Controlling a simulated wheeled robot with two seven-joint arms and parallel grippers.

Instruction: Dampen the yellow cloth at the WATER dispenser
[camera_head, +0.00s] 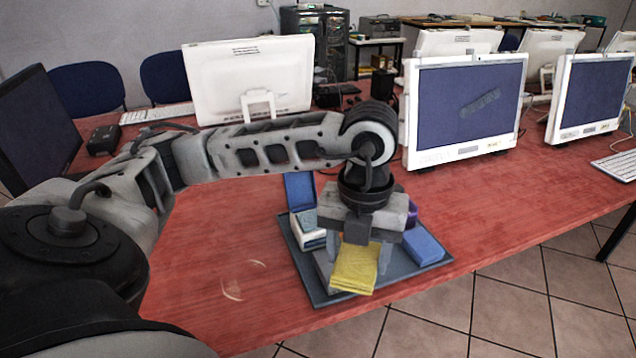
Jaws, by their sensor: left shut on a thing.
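The yellow cloth (357,269) is a folded square over the front part of a dark tray (318,298). My left gripper (358,246) points down over the tray and is shut on the cloth at its back edge. I cannot tell whether the cloth touches the grey block (324,266) beside and below it. No WATER label can be read; the gripper hides the middle of the tray. My right gripper is not in view.
Monitors (465,108) stand behind on the red table (500,200). The table's front edge is close to the tray.

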